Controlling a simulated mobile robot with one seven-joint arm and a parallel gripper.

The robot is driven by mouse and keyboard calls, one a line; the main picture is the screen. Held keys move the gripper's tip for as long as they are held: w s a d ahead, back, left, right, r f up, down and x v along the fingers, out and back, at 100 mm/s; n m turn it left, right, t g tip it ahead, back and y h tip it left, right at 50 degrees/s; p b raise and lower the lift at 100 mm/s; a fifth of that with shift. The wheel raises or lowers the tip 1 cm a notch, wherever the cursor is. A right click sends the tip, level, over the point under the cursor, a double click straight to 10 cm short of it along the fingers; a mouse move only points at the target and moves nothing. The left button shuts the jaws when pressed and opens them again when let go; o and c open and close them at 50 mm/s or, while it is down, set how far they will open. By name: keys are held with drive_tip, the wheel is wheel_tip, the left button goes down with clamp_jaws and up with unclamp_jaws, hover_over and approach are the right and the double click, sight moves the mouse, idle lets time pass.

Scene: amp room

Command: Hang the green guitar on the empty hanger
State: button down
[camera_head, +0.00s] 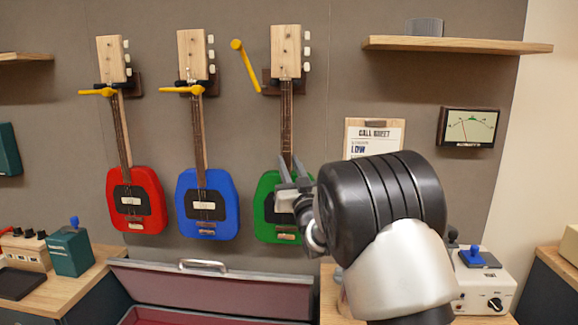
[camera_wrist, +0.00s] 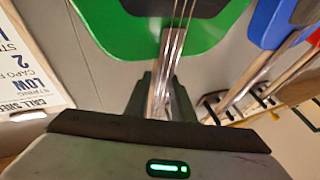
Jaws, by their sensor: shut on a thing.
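The green guitar (camera_head: 265,205) is upright against the wall, right of the blue guitar. Its green body also shows in the wrist view (camera_wrist: 207,38). My gripper (camera_head: 292,178) is shut on its neck, just above the body; the fingers also show in the wrist view (camera_wrist: 166,92). The guitar's headstock (camera_head: 286,52) is at the third hanger (camera_head: 269,82), with the neck in front of the dark bracket. I cannot tell whether the headstock rests on it. That hanger's yellow latch (camera_head: 245,65) is swung up. My arm hides the body's right part.
The red guitar (camera_head: 150,217) and blue guitar (camera_head: 222,215) hang to the left with yellow latches across their necks. An open case (camera_head: 210,287) lies below. A call sheet (camera_head: 361,135) is right of the neck; a shelf (camera_head: 470,45) juts out at upper right.

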drive_tip(key=shift+r, duration=0.4)
drive_tip(key=c, duration=1.4)
unclamp_jaws()
drive_tip(key=shift+s, duration=0.1)
drive_tip(key=shift+c, duration=0.2)
drive_tip(key=shift+f, duration=0.6)
drive_tip(key=b+v, duration=0.1)
drive_tip(key=v, duration=1.6)
drive_tip(key=shift+r, duration=0.2)
drive_tip(key=shift+d, duration=0.15)
